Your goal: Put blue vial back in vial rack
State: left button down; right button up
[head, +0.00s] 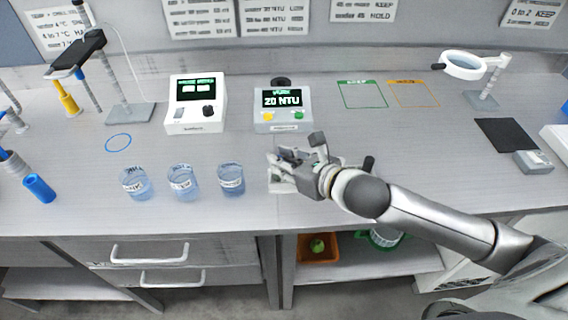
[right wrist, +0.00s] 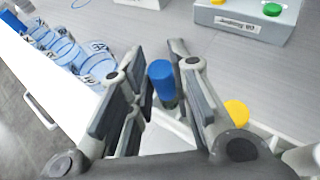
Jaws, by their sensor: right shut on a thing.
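My right gripper (head: 277,160) is over the white vial rack (head: 283,186) near the front of the bench. In the right wrist view its fingers (right wrist: 154,68) are closed around the blue vial (right wrist: 162,82), whose blue cap shows between them. The vial's glass body shows just below the cap. The white rack (right wrist: 172,133) lies beneath it, mostly hidden by the fingers; I cannot tell whether the vial's bottom is in a slot. A yellow-capped vial (right wrist: 238,115) is beside the right finger.
Several labelled beakers (head: 183,183) stand left of the rack. A turbidity meter (head: 283,108) and a white meter (head: 195,104) stand behind. Green (head: 363,95) and orange (head: 412,94) outlined areas on the bench are empty. A magnifier (head: 463,66) stands at the back right.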

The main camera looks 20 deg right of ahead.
jog(key=shift+f, duration=0.7)
jog(key=shift+f, duration=0.1)
jog(key=o, duration=0.9)
jog(key=shift+r, duration=0.2)
jog(key=shift+s+d, duration=0.15)
jog(key=shift+s, duration=0.1)
jog(key=p+v, duration=0.3)
jog(key=v, duration=0.8)
jog(key=shift+s, duration=0.15)
